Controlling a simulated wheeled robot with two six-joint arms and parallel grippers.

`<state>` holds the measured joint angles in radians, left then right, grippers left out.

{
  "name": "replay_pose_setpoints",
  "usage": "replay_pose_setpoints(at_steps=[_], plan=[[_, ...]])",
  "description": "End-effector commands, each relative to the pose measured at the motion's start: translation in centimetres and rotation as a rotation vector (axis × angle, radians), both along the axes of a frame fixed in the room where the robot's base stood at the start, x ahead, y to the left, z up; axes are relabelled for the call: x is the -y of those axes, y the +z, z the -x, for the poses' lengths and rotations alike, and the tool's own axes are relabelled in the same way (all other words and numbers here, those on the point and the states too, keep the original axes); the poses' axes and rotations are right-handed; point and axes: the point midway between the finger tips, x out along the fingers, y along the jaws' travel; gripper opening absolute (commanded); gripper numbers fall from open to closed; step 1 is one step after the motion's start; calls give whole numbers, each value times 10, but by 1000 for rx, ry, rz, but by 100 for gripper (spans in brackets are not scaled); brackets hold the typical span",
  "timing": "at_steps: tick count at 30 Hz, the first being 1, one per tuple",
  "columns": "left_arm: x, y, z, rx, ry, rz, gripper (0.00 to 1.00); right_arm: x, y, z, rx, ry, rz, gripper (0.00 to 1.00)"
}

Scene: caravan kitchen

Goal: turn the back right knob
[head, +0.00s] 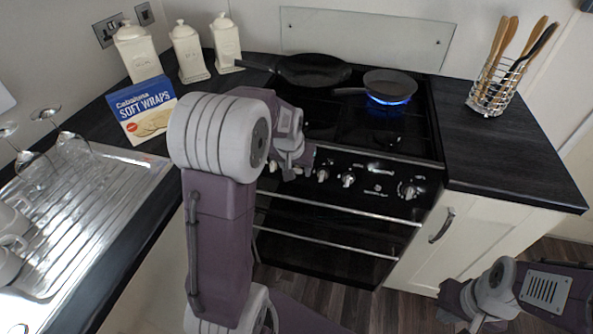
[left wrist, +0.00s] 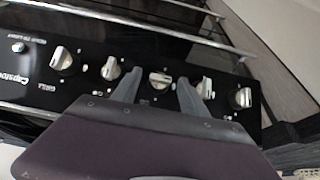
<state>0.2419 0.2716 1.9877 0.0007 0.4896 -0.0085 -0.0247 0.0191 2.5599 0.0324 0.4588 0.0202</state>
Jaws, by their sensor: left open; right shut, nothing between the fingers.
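The black cooker's front panel carries a row of silver knobs, including one (head: 347,181), one beside it (head: 322,176) and one at the far right (head: 408,190). I cannot read which is the back right knob. My left gripper (head: 296,168) is at the panel, hiding the knobs on the left. In the left wrist view the open gripper (left wrist: 158,84) has a finger on either side of one knob (left wrist: 160,79); contact is unclear. A blue flame (head: 389,100) burns under the back right pan (head: 390,84). My right gripper (head: 468,318) is shut and empty at lower right.
A dark pan (head: 312,69) sits at the back left of the hob. Oven door rails (head: 345,206) run below the knobs. A utensil rack (head: 491,97) stands on the right worktop. Canisters, a wraps box (head: 143,112) and a steel drainer (head: 75,215) are left.

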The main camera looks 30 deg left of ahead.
Motion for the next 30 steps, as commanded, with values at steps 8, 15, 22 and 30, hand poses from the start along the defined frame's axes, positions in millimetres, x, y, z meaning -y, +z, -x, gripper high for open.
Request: replay_pose_setpoints(at_steps=[8,15,22,30], plan=[[0,-4,-2,0,0,0,52,0,-1,0,0,0,0,0],[0,-3,-1,0,0,0,0,0,-1,0,0,0,0,0],[-1,-3,-1,5,10,19,0,0,0,0,0,0,0,0],[-4,-6,-1,37,75,146,0,0,-6,0,0,0,0,0]])
